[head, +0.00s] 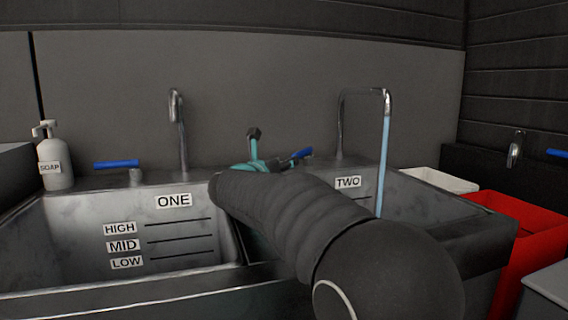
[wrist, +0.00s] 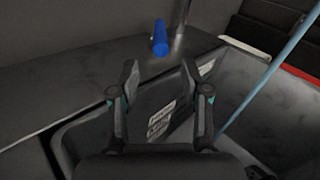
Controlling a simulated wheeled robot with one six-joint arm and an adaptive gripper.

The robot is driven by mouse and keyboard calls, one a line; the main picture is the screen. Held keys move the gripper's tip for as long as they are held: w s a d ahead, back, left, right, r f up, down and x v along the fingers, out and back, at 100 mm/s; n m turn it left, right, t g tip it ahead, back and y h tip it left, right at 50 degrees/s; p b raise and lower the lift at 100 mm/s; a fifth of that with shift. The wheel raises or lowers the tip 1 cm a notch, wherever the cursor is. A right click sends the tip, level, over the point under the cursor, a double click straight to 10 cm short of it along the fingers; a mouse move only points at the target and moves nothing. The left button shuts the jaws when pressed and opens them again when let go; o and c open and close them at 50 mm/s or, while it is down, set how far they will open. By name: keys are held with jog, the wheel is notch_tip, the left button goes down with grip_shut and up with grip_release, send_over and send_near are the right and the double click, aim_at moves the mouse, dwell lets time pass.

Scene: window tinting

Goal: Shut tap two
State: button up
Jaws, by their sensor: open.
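Tap two's spout (head: 364,92) stands at the back of the basin labelled TWO (head: 348,182), and a stream of water (head: 383,165) runs from it. Its blue lever handle (head: 301,154) shows just right of my gripper (head: 268,150), which my arm partly hides. In the wrist view the blue handle (wrist: 160,38) lies beyond the two fingertips, roughly centred between them. My gripper (wrist: 162,82) is open and empty, with a gap between it and the handle. The stream also shows in the wrist view (wrist: 265,80) to the right of the fingers.
Tap one's spout (head: 178,130) and its blue lever (head: 116,164) stand left, behind basin ONE (head: 85,215) with level marks; no water shows from it. A soap bottle (head: 54,158) stands far left. A red bin (head: 520,225) and white bin (head: 438,180) are right. The wall (head: 270,80) is close behind.

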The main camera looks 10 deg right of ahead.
jog(key=shift+w+d+r+n, duration=0.1)
jog(key=shift+w+d+n, duration=0.05)
jog(key=shift+d+n, duration=0.15)
grip_shut()
jog(key=d+r+n+t+y+b, duration=0.4)
jog(key=d+n+y+b, duration=0.3)
jog(key=n, duration=0.6)
jog(key=s+d+f+n+g+y+b, duration=0.3)
jog(key=s+d+n+y, duration=0.4)
jog(key=n, duration=0.6)
send_near(304, 154)
jog(key=w+d, duration=0.2)
jog(key=w, duration=0.2)
jog(key=a, duration=0.1)
jog(key=w+a, duration=0.1)
jog(key=a+f+p, duration=0.1)
jog(key=shift+w+h, duration=0.15)
jog(key=shift+h, duration=0.25)
jog(key=shift+w+a, duration=0.25)
jog(key=shift+a, duration=0.1)
